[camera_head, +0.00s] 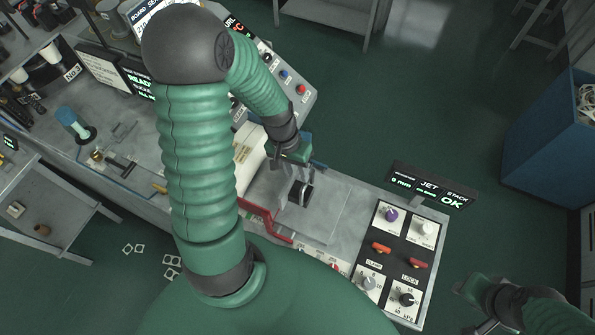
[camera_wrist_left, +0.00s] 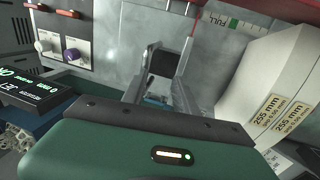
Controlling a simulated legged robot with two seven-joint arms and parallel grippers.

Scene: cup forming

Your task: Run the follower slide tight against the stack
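The stack (camera_wrist_left: 272,85) is a white block with "255 mm" labels on the right of the left wrist view. In the head view the stack (camera_head: 247,158) is partly behind my left arm. The follower slide seems to be the part with a black block (camera_head: 301,194), to the right of the stack. In the left wrist view the black block (camera_wrist_left: 162,63) sits between the grey fingers of my left gripper (camera_wrist_left: 168,72), with a gap to the stack. I cannot tell whether the fingers press on it. My right gripper (camera_head: 476,300) is low at the right, away from the slide, its fingers unclear.
A control panel (camera_head: 398,262) with knobs and red switches lies right of the slide, with a "JET STACK OK" display (camera_head: 432,184) behind it. A red rail (camera_head: 266,220) runs along the bench's front. A "FULL" scale (camera_wrist_left: 235,22) lies near the stack. A blue bin (camera_head: 550,135) stands far right.

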